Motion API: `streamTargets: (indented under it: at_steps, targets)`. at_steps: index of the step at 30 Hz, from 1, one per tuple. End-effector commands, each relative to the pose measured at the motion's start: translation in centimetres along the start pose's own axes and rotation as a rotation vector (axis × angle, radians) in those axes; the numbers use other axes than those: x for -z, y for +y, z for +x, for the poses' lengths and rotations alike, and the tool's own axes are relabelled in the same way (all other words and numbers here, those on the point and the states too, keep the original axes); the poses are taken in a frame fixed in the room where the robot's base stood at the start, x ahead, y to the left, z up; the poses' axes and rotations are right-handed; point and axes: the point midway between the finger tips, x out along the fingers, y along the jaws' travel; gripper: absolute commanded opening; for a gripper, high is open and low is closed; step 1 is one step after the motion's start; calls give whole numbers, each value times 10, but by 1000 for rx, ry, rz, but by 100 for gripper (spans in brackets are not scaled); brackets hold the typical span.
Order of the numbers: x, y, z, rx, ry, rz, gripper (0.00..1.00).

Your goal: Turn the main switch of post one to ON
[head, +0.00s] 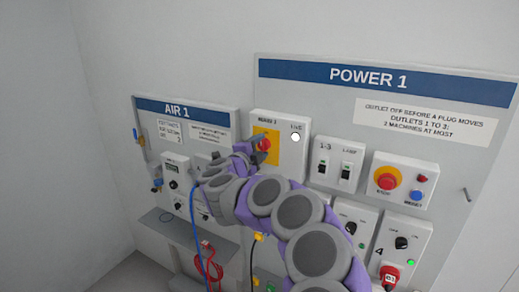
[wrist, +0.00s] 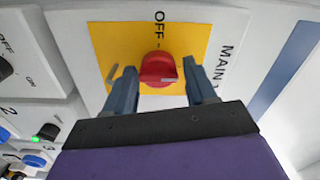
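The main switch is a red rotary knob (wrist: 158,68) on a yellow plate (wrist: 105,40), in the box marked MAIN 1 (head: 292,118) on the POWER 1 board. In the wrist view, an OFF label (wrist: 159,28) shows beside the knob; no ON label is visible. A pale mark shows on the knob, but I cannot tell its exact setting. My gripper (wrist: 158,76) is open, one finger on each side of the knob, with visible gaps. In the head view, my gripper (head: 256,146) is at the knob and partly covers the plate. The LIVE lamp (head: 295,136) looks white.
Right of the main box are the 1-3 and LAMP switches (head: 336,163) and a red stop button (head: 388,178). Outlet boxes with black knobs (head: 402,243) sit below. The AIR 1 board (head: 190,108) is left. Blue, red (head: 208,262) and black cables hang below.

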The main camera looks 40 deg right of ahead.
Motion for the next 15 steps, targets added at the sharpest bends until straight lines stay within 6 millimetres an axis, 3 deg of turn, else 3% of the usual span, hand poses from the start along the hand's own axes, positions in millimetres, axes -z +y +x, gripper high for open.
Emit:
streamTargets:
  at_steps: [15]
  targets:
    - [-1, 7, 0, -15, -1, -24, 69]
